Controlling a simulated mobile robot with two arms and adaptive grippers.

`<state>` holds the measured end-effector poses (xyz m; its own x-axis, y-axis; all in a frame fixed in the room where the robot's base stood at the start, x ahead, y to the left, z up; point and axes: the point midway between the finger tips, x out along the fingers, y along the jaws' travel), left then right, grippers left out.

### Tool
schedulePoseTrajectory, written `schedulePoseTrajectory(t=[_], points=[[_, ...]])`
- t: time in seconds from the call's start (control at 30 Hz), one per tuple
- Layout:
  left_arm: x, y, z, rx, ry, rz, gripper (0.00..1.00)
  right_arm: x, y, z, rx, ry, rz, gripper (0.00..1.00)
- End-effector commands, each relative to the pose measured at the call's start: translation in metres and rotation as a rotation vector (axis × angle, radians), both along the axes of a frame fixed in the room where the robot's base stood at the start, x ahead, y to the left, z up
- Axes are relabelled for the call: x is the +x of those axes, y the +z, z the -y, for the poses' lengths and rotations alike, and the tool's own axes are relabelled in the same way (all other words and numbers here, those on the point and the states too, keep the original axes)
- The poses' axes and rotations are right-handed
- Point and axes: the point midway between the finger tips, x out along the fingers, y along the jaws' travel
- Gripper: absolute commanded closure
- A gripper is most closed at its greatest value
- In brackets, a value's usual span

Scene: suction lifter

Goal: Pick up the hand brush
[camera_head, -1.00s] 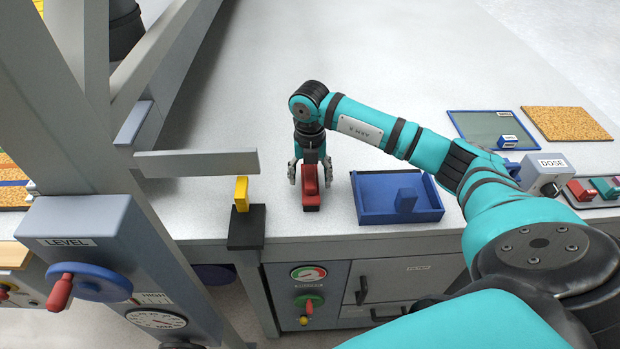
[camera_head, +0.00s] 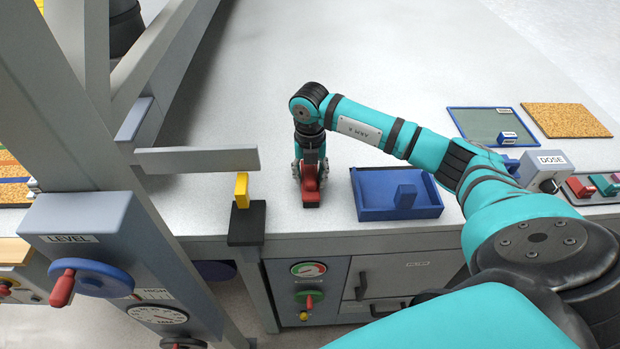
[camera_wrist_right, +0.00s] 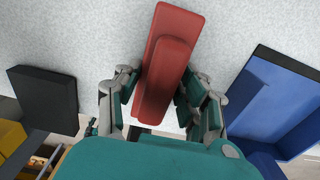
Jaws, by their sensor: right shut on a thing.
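The red hand brush (camera_head: 311,192) is on the white tabletop near its front edge. My right gripper (camera_head: 310,175) points down over it. In the right wrist view the red brush (camera_wrist_right: 170,50) lies between the two fingers of my right gripper (camera_wrist_right: 163,98), which are shut on it. I cannot tell whether it is clear of the surface. My left gripper is not in view.
A blue tray (camera_head: 425,211) with an upright blue block stands just right of the brush. A black stand with a yellow block (camera_head: 241,191) is to the left, below a grey bar (camera_head: 195,162). The tabletop behind is clear.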

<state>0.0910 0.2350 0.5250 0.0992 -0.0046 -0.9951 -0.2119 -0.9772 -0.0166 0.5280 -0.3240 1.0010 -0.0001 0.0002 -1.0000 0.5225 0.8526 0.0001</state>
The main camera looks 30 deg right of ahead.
Motion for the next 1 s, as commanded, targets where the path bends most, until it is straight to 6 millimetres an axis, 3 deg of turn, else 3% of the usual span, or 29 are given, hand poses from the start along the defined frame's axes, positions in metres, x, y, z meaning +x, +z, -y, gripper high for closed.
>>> schedulePoseTrajectory(t=[0.17,0.6,0.97,1.0], points=[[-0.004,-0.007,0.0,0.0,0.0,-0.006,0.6,0.001,0.011,0.0,0.0,0.0,0.004,0.94],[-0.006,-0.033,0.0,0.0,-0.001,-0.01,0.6,0.001,0.09,0.0,0.0,0.0,0.004,0.94],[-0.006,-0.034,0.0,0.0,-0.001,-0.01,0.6,0.0,0.101,0.0,0.0,0.0,0.0,0.94],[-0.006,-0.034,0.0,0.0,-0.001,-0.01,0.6,0.0,0.101,0.0,0.0,0.0,0.0,0.63]])
